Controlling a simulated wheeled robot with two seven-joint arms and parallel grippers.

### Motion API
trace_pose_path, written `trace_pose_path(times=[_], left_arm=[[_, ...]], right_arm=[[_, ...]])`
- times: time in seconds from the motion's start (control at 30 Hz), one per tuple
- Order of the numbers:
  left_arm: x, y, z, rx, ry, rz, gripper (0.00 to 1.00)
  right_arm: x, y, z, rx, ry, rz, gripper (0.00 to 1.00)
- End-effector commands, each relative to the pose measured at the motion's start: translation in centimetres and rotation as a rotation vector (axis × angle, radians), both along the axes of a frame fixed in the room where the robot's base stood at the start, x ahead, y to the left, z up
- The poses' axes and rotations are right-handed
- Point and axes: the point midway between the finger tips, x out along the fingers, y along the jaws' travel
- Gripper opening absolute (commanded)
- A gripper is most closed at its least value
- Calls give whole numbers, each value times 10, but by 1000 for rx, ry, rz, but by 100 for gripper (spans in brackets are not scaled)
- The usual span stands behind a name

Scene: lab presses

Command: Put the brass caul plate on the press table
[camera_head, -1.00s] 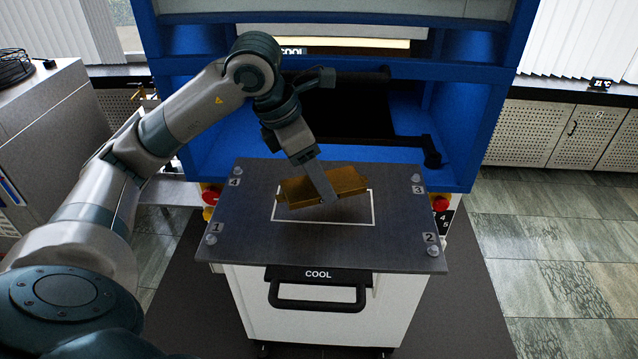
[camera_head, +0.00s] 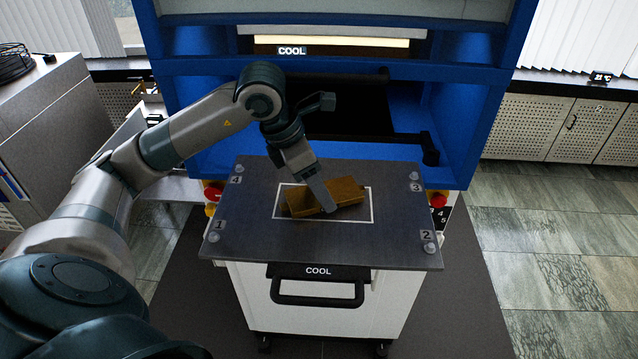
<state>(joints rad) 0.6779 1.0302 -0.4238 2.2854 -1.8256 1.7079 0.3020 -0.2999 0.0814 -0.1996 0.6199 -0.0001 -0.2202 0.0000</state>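The brass caul plate (camera_head: 345,191) is a small gold block over the white outlined rectangle on the dark press table (camera_head: 260,245). It lies slightly turned within the outline, and I cannot tell whether it fully touches the table. My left gripper (camera_head: 327,205) reaches down onto the plate from the upper left, its finger across the plate's near side. It appears shut on the plate; the far finger is hidden. My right gripper is not in view.
The blue press frame (camera_head: 468,135) stands behind the table, with a dark opening. Knobs marked 1 to 4 sit at the table corners, such as knob 2 (camera_head: 430,247). A handle (camera_head: 318,295) is at the front. The floor at right is clear.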

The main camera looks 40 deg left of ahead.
Motion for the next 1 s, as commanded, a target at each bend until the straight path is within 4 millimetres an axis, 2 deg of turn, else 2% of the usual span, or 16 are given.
trace_pose_path(times=[0.17, 0.57, 0.6, 0.67, 1.0], left_arm=[[0, 0, -6, 0, -2, 0, 17], [0, 0, -10, -1, -3, 0, 17], [0, 0, -10, -1, -1, 0, 57], [0, 0, -9, -1, -1, 0, 71], [0, 0, -9, -1, -1, 0, 73]], right_arm=[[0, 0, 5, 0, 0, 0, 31], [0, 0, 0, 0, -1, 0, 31], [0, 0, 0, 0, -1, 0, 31], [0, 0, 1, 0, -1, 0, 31], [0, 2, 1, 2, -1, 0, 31]])
